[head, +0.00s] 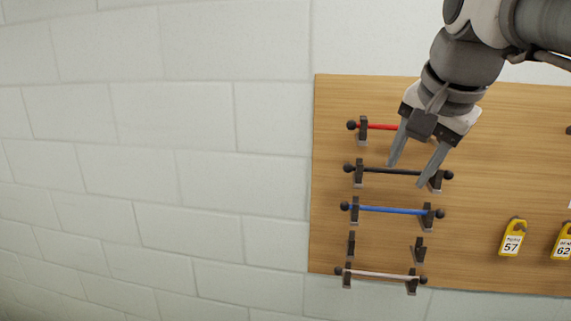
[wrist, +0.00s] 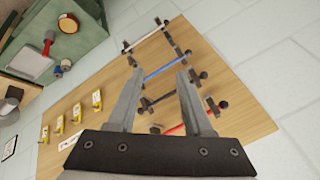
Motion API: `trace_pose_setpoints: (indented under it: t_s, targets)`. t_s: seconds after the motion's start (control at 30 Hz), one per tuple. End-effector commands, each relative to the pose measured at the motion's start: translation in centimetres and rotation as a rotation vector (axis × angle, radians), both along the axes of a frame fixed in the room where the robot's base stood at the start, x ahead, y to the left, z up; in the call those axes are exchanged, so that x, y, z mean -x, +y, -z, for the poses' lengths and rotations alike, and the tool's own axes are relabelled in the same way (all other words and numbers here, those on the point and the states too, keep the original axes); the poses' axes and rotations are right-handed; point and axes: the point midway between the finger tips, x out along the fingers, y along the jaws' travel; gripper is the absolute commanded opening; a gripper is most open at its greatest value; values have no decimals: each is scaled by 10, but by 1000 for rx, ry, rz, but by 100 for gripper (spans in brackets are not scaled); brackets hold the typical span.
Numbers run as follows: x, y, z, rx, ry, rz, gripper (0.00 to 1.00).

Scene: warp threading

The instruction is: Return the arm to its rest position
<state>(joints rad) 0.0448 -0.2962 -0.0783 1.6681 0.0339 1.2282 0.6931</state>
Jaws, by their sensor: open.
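My gripper (head: 405,172) is at the upper right of the head view, with its fingers pointing down and slightly left. It is open with nothing between its fingers. It appears in front of a wooden board (head: 465,200) and overlaps the black rod (head: 395,171) and the red rod (head: 378,127) there. In the wrist view the two fingers (wrist: 158,95) are spread, and the board (wrist: 105,100) lies beyond them. The blue rod (wrist: 167,68) shows between and above the fingertips. The right part of the red rod is hidden by the gripper in the head view.
Rods rest on dark brackets; a white rod (head: 380,275) is lowest, below an empty bracket pair (head: 420,249). Yellow numbered tags (head: 513,238) hang at right. The block wall (head: 160,150) at left is bare. A green surface (wrist: 60,45) with items shows in the wrist view.

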Motion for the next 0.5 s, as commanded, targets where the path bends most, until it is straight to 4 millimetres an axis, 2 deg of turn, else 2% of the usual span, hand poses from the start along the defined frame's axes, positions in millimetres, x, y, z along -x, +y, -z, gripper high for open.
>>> trace_pose_setpoints:
  t_s: [0.03,0.3,0.5]
  targets:
    - [13,5,18,27,5,-55,51]
    - [74,28,113,203,26,-375,51]
    - [116,39,183,323,41,-586,51]
